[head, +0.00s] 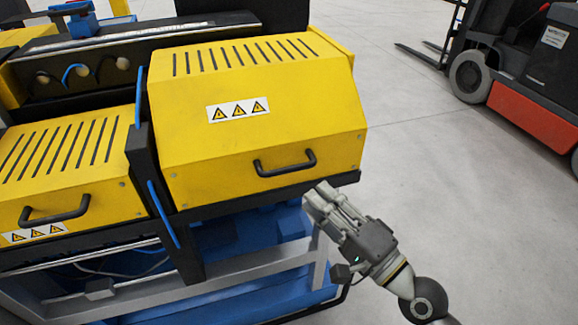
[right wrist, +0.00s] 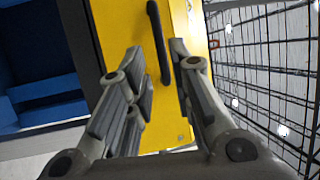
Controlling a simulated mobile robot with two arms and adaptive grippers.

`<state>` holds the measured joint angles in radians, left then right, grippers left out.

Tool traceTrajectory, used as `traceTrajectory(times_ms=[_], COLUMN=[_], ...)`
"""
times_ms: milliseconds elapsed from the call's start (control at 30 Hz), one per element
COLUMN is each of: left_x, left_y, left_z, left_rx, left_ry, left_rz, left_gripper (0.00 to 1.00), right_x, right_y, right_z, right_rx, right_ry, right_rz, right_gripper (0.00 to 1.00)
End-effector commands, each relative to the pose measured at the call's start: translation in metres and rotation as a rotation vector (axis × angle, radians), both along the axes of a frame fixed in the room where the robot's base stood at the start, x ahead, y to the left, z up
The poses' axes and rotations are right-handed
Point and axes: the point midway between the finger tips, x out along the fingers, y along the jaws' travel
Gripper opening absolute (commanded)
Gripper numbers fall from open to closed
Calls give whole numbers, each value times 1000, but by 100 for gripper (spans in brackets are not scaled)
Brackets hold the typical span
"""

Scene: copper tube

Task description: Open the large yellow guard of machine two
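The large yellow guard (head: 250,130) is down and closed, with vent slots on top and a warning label on its slope. Its black handle (head: 285,168) is on the front face, near the lower edge. My right gripper (head: 320,194) is just below and right of the handle, apart from it. In the right wrist view, my right gripper (right wrist: 154,55) is open and empty. The handle (right wrist: 158,40) shows ahead, between and beyond the fingertips, against the yellow guard (right wrist: 118,28). My left gripper is not in view.
A smaller yellow guard (head: 75,170) with its own handle is at the left, beyond a dark post (head: 150,165). Blue machine parts and a grey frame lie below. A forklift (head: 520,80) stands at the upper right. The grey floor (head: 470,210) at the right is clear.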

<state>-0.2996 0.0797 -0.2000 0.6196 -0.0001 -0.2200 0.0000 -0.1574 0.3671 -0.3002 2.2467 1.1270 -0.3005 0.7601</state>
Motion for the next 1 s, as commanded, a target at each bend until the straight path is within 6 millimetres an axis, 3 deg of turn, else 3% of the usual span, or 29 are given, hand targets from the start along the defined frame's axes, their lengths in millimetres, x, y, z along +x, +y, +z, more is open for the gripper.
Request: traceTrajectory(times_ms=[200, 500, 900, 1000], left_x=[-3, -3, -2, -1], left_y=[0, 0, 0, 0], left_z=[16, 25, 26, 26], left_rx=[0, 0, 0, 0], left_ry=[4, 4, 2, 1], left_rz=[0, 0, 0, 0], left_gripper=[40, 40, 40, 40], right_x=[31, 66, 72, 72], right_y=[26, 56, 62, 62], right_z=[12, 16, 16, 16], right_rx=[3, -2, -3, -3], right_ry=[-2, 0, 0, 0], right_rz=[-1, -1, -2, -2], right_gripper=[21, 21, 21, 11])
